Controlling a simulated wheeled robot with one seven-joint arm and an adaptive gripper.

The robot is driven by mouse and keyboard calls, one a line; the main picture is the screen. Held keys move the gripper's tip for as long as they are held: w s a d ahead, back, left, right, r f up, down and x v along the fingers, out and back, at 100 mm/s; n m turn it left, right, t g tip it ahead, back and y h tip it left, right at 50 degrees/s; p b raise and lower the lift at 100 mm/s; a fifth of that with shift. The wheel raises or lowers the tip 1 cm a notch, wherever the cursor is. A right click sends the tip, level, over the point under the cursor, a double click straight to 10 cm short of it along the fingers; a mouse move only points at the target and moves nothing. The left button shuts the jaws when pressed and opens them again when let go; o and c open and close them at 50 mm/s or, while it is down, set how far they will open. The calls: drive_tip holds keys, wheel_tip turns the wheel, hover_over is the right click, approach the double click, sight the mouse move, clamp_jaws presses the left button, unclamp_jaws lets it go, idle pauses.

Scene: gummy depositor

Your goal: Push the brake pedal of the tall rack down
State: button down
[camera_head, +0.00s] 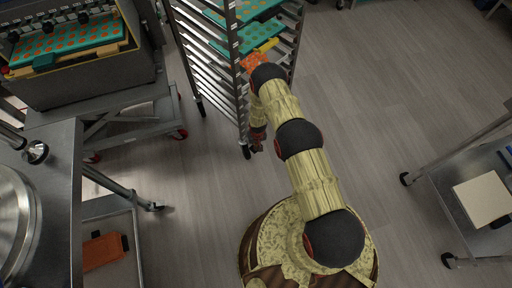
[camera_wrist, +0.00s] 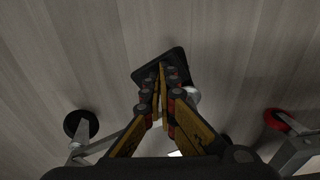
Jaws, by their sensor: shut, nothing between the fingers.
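The tall rack (camera_head: 236,85) stands at the top middle in the head view, with trays on its rungs and casters at its feet. One front caster (camera_head: 246,152) shows beside my arm. In the wrist view, a flat black plate (camera_wrist: 179,55), which looks like the brake pedal, lies just past my fingertips. My gripper (camera_wrist: 162,68) is shut and empty, with its tips overlapping the plate in the picture. I cannot tell whether they touch it. A pale metal part (camera_wrist: 191,95) shows beside the fingers; the rest of that caster is hidden.
A depositor machine (camera_head: 80,70) on a wheeled frame stands left of the rack. A steel table (camera_head: 62,165) is at the lower left and a low cart (camera_head: 445,195) at the right. A red-wheeled caster (camera_wrist: 277,119) shows in the wrist view. Open floor lies right of the rack.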

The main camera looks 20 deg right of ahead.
wheel_tip(320, 180, down, 2)
drive_tip(key=shift+w+f, duration=0.1)
drive_tip(key=shift+f, duration=0.15)
drive_tip(key=s+r+p, duration=0.1)
drive_tip(key=s+p, duration=0.1)
drive_tip(key=p, duration=0.2)
drive_tip(key=shift+s+r+p, duration=0.2)
drive_tip(key=shift+p, duration=0.2)
drive_tip(key=shift+s+f+p, duration=0.2)
drive_tip(key=shift+s+p, duration=0.2)
drive_tip(key=shift+p, duration=0.35)
wheel_tip(320, 180, up, 12)
drive_tip(key=s, duration=0.1)
drive_tip(key=shift+s, duration=0.15)
idle(0.5)
